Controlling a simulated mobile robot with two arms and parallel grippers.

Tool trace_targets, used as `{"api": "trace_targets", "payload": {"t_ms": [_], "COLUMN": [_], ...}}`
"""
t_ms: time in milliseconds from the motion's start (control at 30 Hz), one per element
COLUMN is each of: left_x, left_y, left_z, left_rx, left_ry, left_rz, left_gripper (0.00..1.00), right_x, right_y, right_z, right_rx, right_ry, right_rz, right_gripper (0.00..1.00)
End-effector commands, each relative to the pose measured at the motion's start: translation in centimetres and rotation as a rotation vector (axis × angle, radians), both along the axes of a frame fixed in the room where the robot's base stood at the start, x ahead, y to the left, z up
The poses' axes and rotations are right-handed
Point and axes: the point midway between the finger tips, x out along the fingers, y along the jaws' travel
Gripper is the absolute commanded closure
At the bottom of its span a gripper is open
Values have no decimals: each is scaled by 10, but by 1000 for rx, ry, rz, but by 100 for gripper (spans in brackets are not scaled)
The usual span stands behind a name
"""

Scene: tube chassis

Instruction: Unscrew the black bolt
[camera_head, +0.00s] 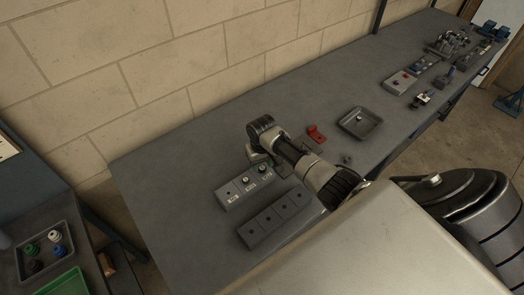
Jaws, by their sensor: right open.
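My right gripper (258,157) hangs over the far end of a grey block (232,199) with white labels. Small bolt heads (246,180) stand on top of this block, but their colours are too small to tell for sure. I cannot pick out which one is the black bolt. The gripper is open, and its fingers are partly hidden by my own wrist. I cannot tell whether they touch a bolt. A second grey block (270,221) with a row of dark holes lies nearer to me. My left gripper is not in view.
A grey tray (361,122) with a small part and a red piece (316,134) lie beyond my arm. More fixtures stand along the bench (150,190) to the right. At lower left, a dark tray (70,236) holds green, white, blue and black parts beside a green bin (66,283).

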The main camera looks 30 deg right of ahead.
Motion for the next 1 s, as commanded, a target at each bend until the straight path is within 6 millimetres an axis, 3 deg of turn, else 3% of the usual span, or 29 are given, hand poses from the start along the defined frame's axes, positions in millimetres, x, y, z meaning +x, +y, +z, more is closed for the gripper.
{"api": "trace_targets", "payload": {"t_ms": [300, 533, 800, 1000], "left_x": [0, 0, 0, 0], "left_y": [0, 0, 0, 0], "left_z": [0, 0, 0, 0], "left_rx": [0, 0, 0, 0], "left_ry": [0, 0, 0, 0], "left_rz": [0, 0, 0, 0], "left_gripper": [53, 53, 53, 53], "right_x": [0, 0, 0, 0], "right_y": [1, 1, 2, 1], "right_z": [0, -1, -1, 0], "right_rx": [2, 2, 3, 1], "right_ry": [0, 1, 1, 0], "right_rz": [-469, -614, -1040, -1183], "right_gripper": [57, 57, 57, 57]}}
